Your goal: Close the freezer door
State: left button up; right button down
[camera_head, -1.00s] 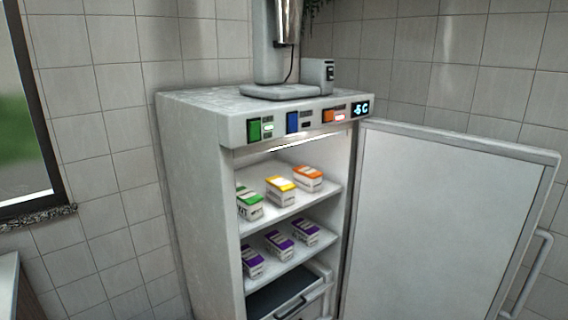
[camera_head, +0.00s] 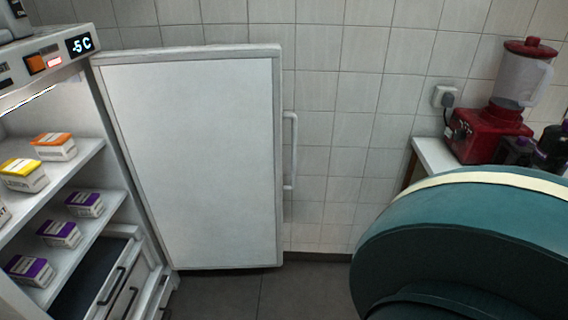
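The freezer door (camera_head: 190,160) stands wide open in the head view, hinged at the freezer's right side, with its pale inner panel facing me. Its handle (camera_head: 290,150) is a grey vertical bar at the door's right edge. The freezer (camera_head: 120,160) fills the left side, with its display reading -5C and small boxes on its shelves. Neither of my grippers is in view.
A large teal rounded shape with a cream band fills the lower right, close to me. Behind it, a red blender (camera_head: 490,130) stands on a white counter (camera_head: 436,158). Dark floor (camera_head: 225,295) shows below the door, and a tiled wall is behind it.

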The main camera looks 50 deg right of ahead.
aim_at(198, 130)
jog(key=i+l, duration=0.15)
jog(key=l, duration=0.2)
jog(key=i+l, duration=0.15)
jog(key=l, duration=0.2)
jog(key=i+l, duration=0.15)
jog(key=l, duration=0.15)
jog(key=i+l+z, duration=0.2)
jog(key=l, duration=0.25)
jog(key=i+l+z, duration=0.15)
jog(key=i+l, duration=0.15)
jog(key=l+z, duration=0.1)
jog(key=z, duration=0.7)
